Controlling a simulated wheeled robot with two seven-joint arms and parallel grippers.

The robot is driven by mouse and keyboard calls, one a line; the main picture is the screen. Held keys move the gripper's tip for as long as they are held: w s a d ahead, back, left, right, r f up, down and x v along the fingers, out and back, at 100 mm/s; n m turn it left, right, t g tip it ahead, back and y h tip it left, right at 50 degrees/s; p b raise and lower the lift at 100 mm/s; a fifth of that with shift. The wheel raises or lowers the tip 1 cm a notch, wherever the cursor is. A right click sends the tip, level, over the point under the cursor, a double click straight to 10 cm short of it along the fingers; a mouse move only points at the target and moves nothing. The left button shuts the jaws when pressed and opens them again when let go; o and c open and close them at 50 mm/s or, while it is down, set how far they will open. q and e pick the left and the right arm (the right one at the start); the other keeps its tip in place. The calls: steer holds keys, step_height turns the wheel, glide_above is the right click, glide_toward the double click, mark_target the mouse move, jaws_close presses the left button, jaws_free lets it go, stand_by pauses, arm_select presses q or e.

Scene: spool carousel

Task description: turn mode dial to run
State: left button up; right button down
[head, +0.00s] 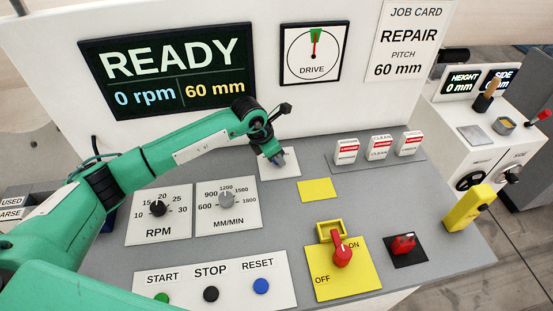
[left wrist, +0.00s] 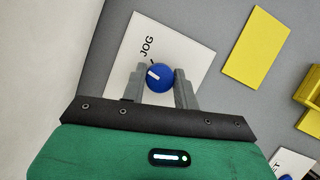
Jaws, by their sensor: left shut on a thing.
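The mode dial is a blue round knob with a white mark, on a white plate (head: 283,170). In the left wrist view the dial (left wrist: 161,78) sits between the two grey fingers of my left gripper (left wrist: 160,88), which is shut on it. The word JOG and a short tick show on the plate beside the knob. The white mark lies near the knob's edge on the JOG side. No RUN label shows; the gripper hides part of the plate. In the head view my left gripper (head: 275,157) covers most of the dial. My right gripper is not in view.
A yellow square (head: 318,190) lies right of the dial plate. The red OFF/ON switch (head: 342,250) and a smaller red knob (head: 403,244) are nearer. The speed knobs (head: 227,199) are left. The screen (head: 175,72) reads READY, 0 rpm, 60 mm.

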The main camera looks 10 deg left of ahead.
arm_select(q)
steer(key=n+y+b, duration=0.1)
steer(key=n+b, duration=0.2)
steer(key=n+t+y+b, duration=0.1)
steer(key=n+b, duration=0.2)
steer(key=shift+d+f+t, duration=0.15)
steer(key=shift+f+t, duration=0.05)
steer(key=shift+t, duration=0.1)
steer(key=shift+r+n+y+b, duration=0.2)
steer(key=shift+n+y+b, duration=0.5)
steer(key=shift+n+b, duration=1.1)
steer(key=shift+n, duration=0.3)
steer(key=o, duration=1)
steer(key=shift+s+r, duration=0.1)
